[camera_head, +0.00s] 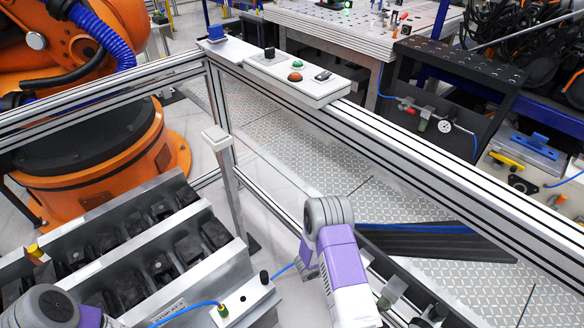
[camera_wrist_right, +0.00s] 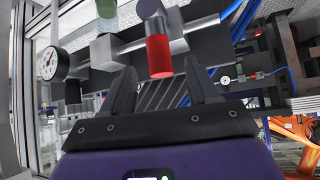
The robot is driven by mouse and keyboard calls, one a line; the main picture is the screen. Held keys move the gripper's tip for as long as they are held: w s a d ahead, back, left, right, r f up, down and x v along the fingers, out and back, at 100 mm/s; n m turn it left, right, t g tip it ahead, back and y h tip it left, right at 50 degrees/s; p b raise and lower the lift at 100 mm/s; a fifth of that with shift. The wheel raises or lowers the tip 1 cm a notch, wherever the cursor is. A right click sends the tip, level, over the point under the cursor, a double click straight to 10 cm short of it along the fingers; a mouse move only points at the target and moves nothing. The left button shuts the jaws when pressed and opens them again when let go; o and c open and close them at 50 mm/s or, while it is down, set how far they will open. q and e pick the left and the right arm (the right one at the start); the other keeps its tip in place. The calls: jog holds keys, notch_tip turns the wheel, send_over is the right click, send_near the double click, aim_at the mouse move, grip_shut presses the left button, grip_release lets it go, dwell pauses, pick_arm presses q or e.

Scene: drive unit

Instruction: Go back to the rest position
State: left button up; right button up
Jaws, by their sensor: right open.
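In the right wrist view my right gripper (camera_wrist_right: 161,70) is open, its two black fingers spread apart. A red cylinder (camera_wrist_right: 159,56) on a metal pipe fitting shows between and beyond the fingertips. I cannot tell whether it touches them; neither finger is closed on it. In the head view my purple and white right arm (camera_head: 343,268) stands bent at lower centre, and its gripper is hidden. Part of my left arm (camera_head: 45,308) shows at the lower left corner; its gripper is out of view.
A pressure gauge (camera_wrist_right: 49,63) and pipe work are close to my right gripper. An aluminium fence rail (camera_head: 430,170) with a button panel (camera_head: 297,77) crosses the head view. A grey slotted rack (camera_head: 150,250) stands at left, before an orange robot (camera_head: 95,185).

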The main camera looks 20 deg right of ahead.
jog(key=s+a+f+n+t+y, duration=0.15)
jog(key=a+n+y, duration=0.25)
jog(key=a, duration=0.4)
jog(key=s+a+n+t+y, duration=0.1)
jog(key=s+a+n+y, duration=0.2)
jog(key=a, duration=0.5)
jog(key=s+a+r+n+g+y, duration=0.1)
jog(key=s+a+r+n+y, duration=0.1)
jog(key=a, duration=0.4)
jog(key=s+a+r+n+g+y, duration=0.1)
jog(key=s+a+r+n+y, duration=0.1)
jog(key=s+a+n+y, duration=0.2)
jog(key=s+a+n, duration=0.2)
jog(key=a, duration=0.1)
jog(key=shift+s+a+r, duration=0.15)
jog(key=shift+r, duration=0.2)
